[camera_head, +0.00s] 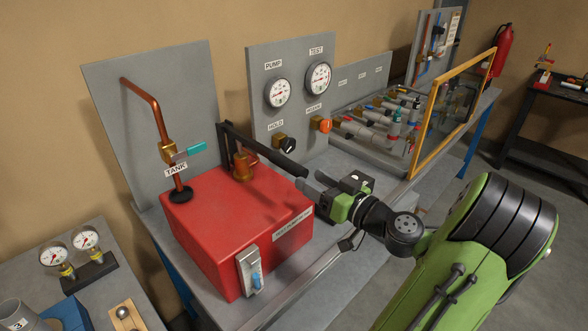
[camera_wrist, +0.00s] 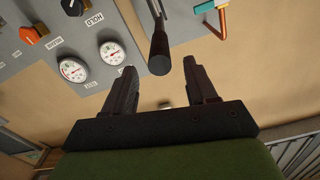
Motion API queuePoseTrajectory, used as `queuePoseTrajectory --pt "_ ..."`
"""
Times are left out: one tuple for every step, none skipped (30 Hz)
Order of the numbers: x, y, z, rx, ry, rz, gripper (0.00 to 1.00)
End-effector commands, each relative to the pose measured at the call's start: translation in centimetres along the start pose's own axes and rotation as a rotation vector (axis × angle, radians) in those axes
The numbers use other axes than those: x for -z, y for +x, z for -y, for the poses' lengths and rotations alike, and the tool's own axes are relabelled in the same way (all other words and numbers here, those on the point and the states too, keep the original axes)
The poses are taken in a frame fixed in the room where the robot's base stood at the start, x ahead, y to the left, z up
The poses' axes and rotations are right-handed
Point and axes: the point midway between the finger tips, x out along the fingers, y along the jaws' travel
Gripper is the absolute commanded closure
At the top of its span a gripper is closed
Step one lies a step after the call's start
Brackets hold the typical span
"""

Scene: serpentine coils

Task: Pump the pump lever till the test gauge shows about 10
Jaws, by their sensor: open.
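The pump lever (camera_head: 262,149) is a dark bar with a thick black grip, rising from a brass pump body (camera_head: 241,163) on the red tank (camera_head: 240,215). In the wrist view the grip's round end (camera_wrist: 159,64) shows just ahead of and between my fingers, apart from them. My gripper (camera_head: 306,183) is open and empty at the grip's end; it also shows in the wrist view (camera_wrist: 160,82). The test gauge (camera_head: 319,77) is a white dial on the grey panel, right of the pump gauge (camera_head: 277,92). The needle values are too small to read surely.
Below the gauges are a black hold knob (camera_head: 283,143) and an orange knob (camera_head: 320,124). A copper pipe with a teal-handled valve (camera_head: 188,151) stands left on the tank. Pipework and a yellow-framed screen (camera_head: 430,125) are at right. Free bench lies before the panel.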

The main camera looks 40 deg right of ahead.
Motion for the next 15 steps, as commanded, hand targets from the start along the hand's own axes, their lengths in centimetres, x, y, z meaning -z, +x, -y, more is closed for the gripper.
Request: queuePoseTrajectory --pt "0.2 1.4 0.2 0.007 0.0 0.0 0.43" --pt "0.2 2.1 0.2 0.008 0.0 -0.001 0.43" --pt "0.2 3.0 0.2 0.007 0.001 0.001 0.43" --pt "0.3 3.7 0.2 0.006 0.001 -0.001 0.43" --pt "0.2 4.2 0.2 0.006 0.0 0.0 0.43" --pt "0.2 4.9 0.2 0.005 0.001 0.0 0.43" --pt "0.2 5.3 0.1 0.004 0.001 0.0 0.43" --pt "0.2 5.7 0.1 0.003 0.0 0.001 0.43" --pt "0.2 6.1 0.1 0.003 0.001 0.0 0.43" --pt "0.1 6.3 0.1 0.002 0.001 0.0 0.43" --pt "0.1 6.4 0.1 0.001 0.001 0.0 0.43" --pt "0.1 6.5 0.1 0.0 0.002 0.001 0.43" --pt "0.1 6.6 0.0 0.0 0.002 0.001 0.43" --pt "0.1 6.6 0.0 -0.001 0.002 0.001 0.43" --pt "0.0 6.6 0.0 -0.001 0.002 0.001 0.43"
